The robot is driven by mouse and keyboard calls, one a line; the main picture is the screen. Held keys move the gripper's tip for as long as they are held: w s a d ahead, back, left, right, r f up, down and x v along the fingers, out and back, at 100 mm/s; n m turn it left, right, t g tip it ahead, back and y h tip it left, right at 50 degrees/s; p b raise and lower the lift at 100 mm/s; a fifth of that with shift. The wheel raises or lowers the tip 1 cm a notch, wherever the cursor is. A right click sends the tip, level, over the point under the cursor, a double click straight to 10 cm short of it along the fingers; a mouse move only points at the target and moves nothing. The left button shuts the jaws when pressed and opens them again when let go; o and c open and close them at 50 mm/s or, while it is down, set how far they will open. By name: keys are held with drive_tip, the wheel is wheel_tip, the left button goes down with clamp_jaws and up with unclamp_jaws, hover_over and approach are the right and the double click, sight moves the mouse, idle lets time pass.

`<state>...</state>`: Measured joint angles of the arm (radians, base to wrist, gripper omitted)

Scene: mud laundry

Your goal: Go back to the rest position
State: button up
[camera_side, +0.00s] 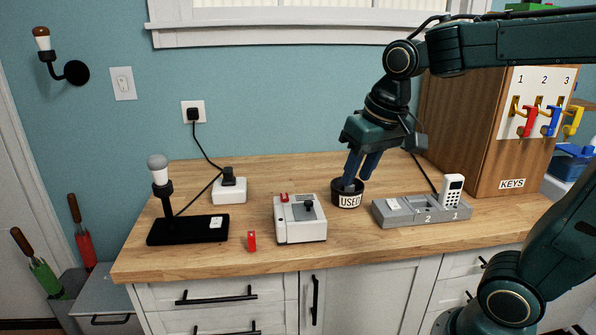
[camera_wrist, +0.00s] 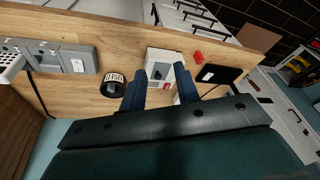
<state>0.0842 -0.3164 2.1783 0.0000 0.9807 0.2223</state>
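My gripper (camera_side: 359,178) points down, its dark blue fingers in front of or above the black cup marked USED (camera_side: 349,201) in the side view. In the wrist view the two fingers (camera_wrist: 159,76) stand apart with nothing between them, and the cup (camera_wrist: 113,86) lies left of them. The fingertips overlap the cup's rim in the side view. I cannot tell how high they are above it. Whether anything is in the cup is unclear.
A white device (camera_side: 299,220) and a red battery-like piece (camera_side: 251,241) are left of the cup. A grey numbered tray (camera_side: 397,215) holding a white handset (camera_side: 452,191) is right. A black lamp base (camera_side: 187,230) is far left. The wooden key cabinet (camera_side: 480,150) stands at right.

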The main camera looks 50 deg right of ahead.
drive_tip(key=s+a+f+n+t, duration=0.2)
drive_tip(key=s+n, duration=0.1)
drive_tip(key=s, duration=0.7)
drive_tip(key=shift+a+n, duration=0.2)
drive_tip(key=shift+n, duration=0.1)
idle(0.5)
